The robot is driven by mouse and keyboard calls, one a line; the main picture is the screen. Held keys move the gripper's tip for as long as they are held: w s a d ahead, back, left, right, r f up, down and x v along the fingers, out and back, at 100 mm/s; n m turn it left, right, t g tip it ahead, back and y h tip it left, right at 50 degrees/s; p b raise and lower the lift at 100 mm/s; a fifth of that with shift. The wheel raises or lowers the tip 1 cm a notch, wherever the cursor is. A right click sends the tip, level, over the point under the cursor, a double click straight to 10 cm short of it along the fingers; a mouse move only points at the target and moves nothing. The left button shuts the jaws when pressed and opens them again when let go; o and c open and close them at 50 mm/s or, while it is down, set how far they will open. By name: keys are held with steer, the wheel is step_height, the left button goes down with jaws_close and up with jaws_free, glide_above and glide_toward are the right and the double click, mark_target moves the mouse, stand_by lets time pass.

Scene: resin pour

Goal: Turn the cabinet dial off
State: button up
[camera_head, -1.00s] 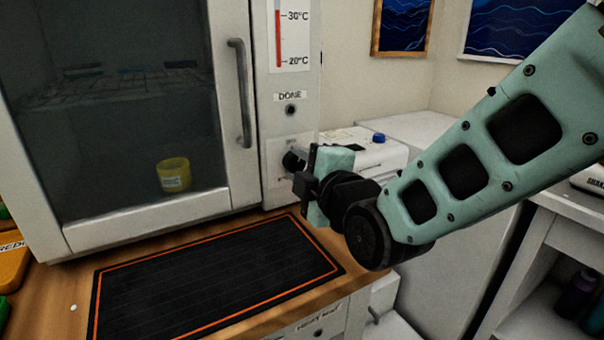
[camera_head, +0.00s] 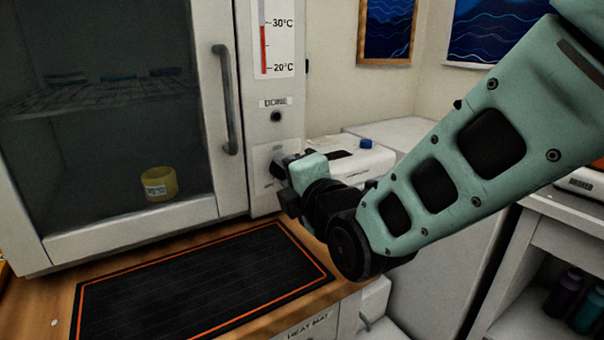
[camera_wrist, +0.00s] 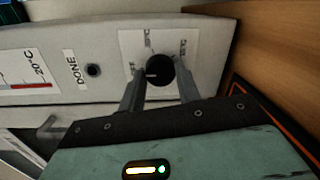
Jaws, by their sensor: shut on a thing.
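The black cabinet dial (camera_wrist: 160,71) sits on a pale label plate on the cabinet's control panel (camera_wrist: 110,50). In the wrist view my gripper (camera_wrist: 161,85) has one finger on each side of the dial and is shut on it. A light pointer mark shows on the dial's face. The plate's small lettering is too blurred to read. In the head view my gripper (camera_head: 283,172) is at the lower part of the panel and hides most of the dial. The cabinet (camera_head: 130,235) has a glass door that is closed.
A yellow cup (camera_head: 160,184) stands inside the cabinet. The panel has a thermometer strip (camera_head: 276,40) and a DONE light (camera_head: 275,116). A black heat mat (camera_head: 200,285) lies on the wooden counter. A white device (camera_head: 350,160) stands behind my gripper.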

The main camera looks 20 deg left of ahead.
steer(key=o, duration=1)
steer(key=shift+b+v, duration=1.3)
steer(key=shift+v, duration=7.35)
steer(key=shift+s, duration=0.1)
